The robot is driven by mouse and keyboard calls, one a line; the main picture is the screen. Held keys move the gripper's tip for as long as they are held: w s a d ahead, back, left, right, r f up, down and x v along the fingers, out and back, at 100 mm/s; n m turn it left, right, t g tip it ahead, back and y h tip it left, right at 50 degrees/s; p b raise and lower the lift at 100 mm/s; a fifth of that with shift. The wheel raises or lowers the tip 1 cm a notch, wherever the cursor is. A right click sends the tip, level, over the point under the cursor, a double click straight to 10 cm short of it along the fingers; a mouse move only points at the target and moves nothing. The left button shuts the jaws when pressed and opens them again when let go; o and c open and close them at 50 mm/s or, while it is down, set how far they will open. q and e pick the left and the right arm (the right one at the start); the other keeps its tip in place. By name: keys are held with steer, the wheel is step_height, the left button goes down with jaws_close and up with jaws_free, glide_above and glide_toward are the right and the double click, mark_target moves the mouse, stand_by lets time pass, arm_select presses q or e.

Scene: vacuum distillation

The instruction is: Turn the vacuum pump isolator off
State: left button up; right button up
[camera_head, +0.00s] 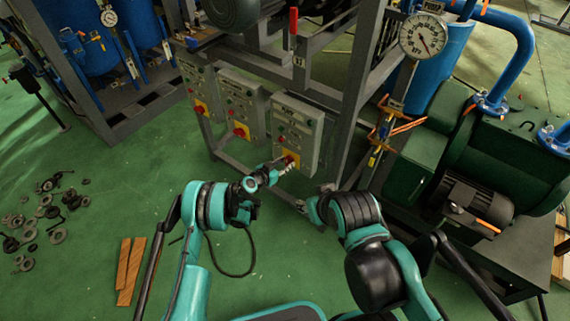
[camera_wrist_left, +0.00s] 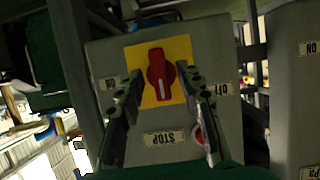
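The isolator is a red rotary knob (camera_wrist_left: 160,76) on a yellow plate (camera_wrist_left: 178,50), on the front of a grey control box (camera_head: 298,122). In the left wrist view the knob's bar runs nearly upright in the picture, between an ON label at left and an OFF label at right. My left gripper (camera_wrist_left: 162,82) is open, with one finger on each side of the knob and a gap to it on both sides. In the head view the left gripper (camera_head: 283,166) reaches the box's lower front and partly covers the knob. My right gripper (camera_head: 326,190) is small, and its fingers are unclear.
Two similar control boxes (camera_head: 240,103) (camera_head: 198,86) with red knobs stand to the left on the grey frame (camera_head: 356,85). A pressure gauge (camera_head: 423,36) and green machinery (camera_head: 425,150) are at right. Loose metal parts (camera_head: 45,215) and wooden strips (camera_head: 130,270) lie on the green floor.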

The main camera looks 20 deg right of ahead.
arm_select(q)
steer(key=v, duration=1.2)
steer(key=shift+w, duration=0.1)
steer(key=s+a+r+n+y, duration=0.2)
steer(key=s+a+r+y, duration=0.15)
steer(key=a+r, duration=0.55)
steer(key=s+a+r+n+y, duration=0.25)
steer(key=s+a+r, duration=0.2)
steer(key=r, duration=0.85)
steer(key=s+a+r+n+y, duration=0.1)
steer(key=s+a+n+y, duration=0.1)
steer(key=s+a, duration=0.6)
steer(key=s+a+r+n+g+y, duration=0.1)
steer(key=s+a+r+n+y, duration=0.1)
steer(key=s+a, duration=0.6)
steer(key=s+n, duration=0.1)
steer(key=s, duration=0.5)
steer(key=shift+r+n+y, duration=0.15)
steer(key=shift+n+y, duration=0.15)
steer(key=shift+n, duration=0.05)
